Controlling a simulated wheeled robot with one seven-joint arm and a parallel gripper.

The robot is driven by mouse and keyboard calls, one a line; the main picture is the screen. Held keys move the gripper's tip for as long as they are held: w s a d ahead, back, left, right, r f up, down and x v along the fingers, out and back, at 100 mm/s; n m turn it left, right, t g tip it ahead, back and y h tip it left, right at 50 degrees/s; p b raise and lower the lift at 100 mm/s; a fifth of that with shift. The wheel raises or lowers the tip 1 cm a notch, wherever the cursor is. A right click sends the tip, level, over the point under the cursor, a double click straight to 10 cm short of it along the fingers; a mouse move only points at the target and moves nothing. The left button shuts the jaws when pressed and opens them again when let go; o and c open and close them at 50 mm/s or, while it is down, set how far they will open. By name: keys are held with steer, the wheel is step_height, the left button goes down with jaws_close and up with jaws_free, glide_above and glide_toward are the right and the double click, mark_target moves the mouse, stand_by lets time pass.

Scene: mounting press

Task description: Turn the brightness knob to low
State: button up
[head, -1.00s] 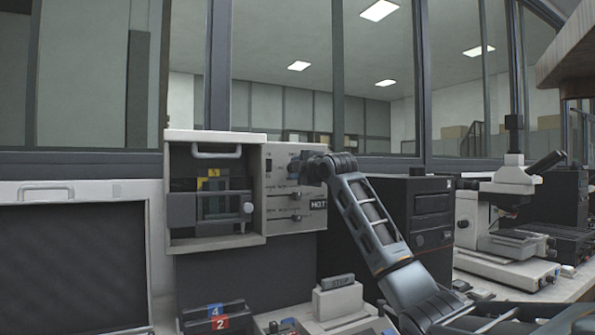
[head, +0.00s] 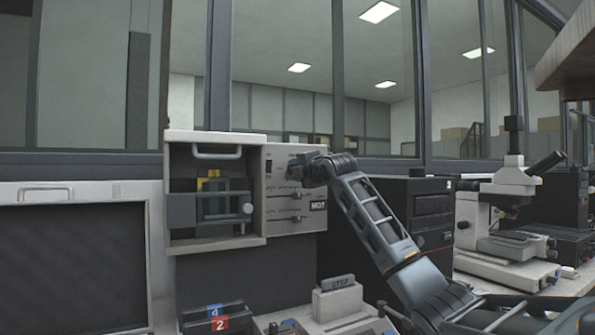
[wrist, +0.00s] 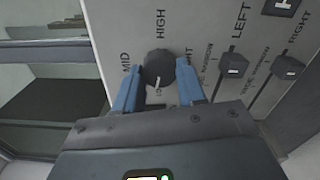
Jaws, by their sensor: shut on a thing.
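The brightness knob (wrist: 160,68) is a round dark knob on the pale control panel (head: 279,215). In the wrist view it has a light pointer mark on its lower part, toward my gripper. The labels MID and HIGH stand left of and above it, and a partly covered label shows at its lower right. No LOW label can be read. My gripper (wrist: 157,86) has its blue fingers shut on the knob, one on each side. In the head view, my gripper (head: 297,168) is at the panel's upper part and hides the knob.
Two sliders, left (wrist: 233,66) and right (wrist: 284,63), sit beside the knob in the wrist view. A HOT sign (head: 318,206) is at the panel's lower right. An open chamber (head: 210,205) adjoins the panel. A STOP block (head: 338,284) stands below.

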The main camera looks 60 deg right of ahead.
steer(key=shift+f, duration=0.1)
steer(key=o, duration=1.1)
steer(key=shift+c, duration=0.2)
steer(key=shift+s, duration=0.1)
steer(key=b+v, duration=0.1)
steer(key=v, duration=0.6)
steer(key=shift+s+a, duration=0.2)
steer(key=shift+s, duration=0.05)
